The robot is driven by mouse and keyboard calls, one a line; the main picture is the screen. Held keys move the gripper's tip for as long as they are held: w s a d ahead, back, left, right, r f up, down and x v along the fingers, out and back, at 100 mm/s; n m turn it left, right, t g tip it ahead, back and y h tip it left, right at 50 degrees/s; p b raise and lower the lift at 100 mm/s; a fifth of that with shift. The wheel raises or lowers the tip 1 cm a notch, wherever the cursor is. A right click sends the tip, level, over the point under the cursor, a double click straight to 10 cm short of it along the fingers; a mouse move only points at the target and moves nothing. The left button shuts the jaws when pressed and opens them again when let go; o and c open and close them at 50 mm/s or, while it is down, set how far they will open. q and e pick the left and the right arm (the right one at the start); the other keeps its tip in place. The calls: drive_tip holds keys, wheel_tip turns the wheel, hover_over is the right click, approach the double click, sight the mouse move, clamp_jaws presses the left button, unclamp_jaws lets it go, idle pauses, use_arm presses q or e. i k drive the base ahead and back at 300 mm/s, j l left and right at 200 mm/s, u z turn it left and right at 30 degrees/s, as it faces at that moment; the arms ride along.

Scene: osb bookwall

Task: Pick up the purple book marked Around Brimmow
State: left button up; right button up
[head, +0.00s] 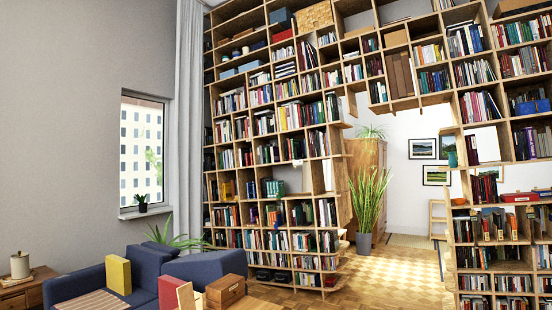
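Neither of my grippers is in the head view. The tall wooden bookwall (318,176) fills the middle and right of the picture, and its compartments hold many upright books. The spines are too small for me to read any title. I cannot make out which book, if any, is the purple one marked Around Brimmow.
A blue sofa (75,287) with a yellow cushion (118,275) stands at lower left. A wooden box (225,290) is in the foreground. A potted plant (364,243) stands by an opening in the bookwall. Bare parquet floor (395,275) shows at right centre.

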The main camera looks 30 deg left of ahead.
sight(275, 155)
drive_tip(key=u, duration=0.15)
drive_tip(key=i+u, duration=0.3)
drive_tip(key=i, duration=0.35)
drive_tip(key=i+z, duration=0.2)
drive_tip(key=i, duration=0.6)
drive_tip(key=i+j+z, duration=0.1)
drive_tip(key=i+z, duration=0.15)
drive_tip(key=i, duration=2.15)
drive_tip(key=i+j+u, duration=0.1)
drive_tip(key=i+u, duration=0.35)
drive_tip(key=i, duration=0.25)
drive_tip(key=i+l+u, duration=0.15)
drive_tip(key=i+u, duration=0.3)
drive_tip(key=i, duration=0.2)
drive_tip(key=i+j+u, duration=0.1)
drive_tip(key=i+u, duration=0.25)
drive_tip(key=i, duration=0.4)
drive_tip(key=i+l+u, duration=0.15)
drive_tip(key=i+u, duration=0.2)
drive_tip(key=i, duration=0.4)
drive_tip(key=i+u, duration=0.35)
drive_tip(key=i, duration=0.4)
drive_tip(key=i+l+u, duration=0.15)
drive_tip(key=i+u, duration=0.2)
drive_tip(key=i, duration=0.35)
drive_tip(key=i+j+u, duration=0.1)
drive_tip(key=i+u, duration=0.7)
drive_tip(key=i+l+u, duration=0.15)
drive_tip(key=i+u, duration=0.25)
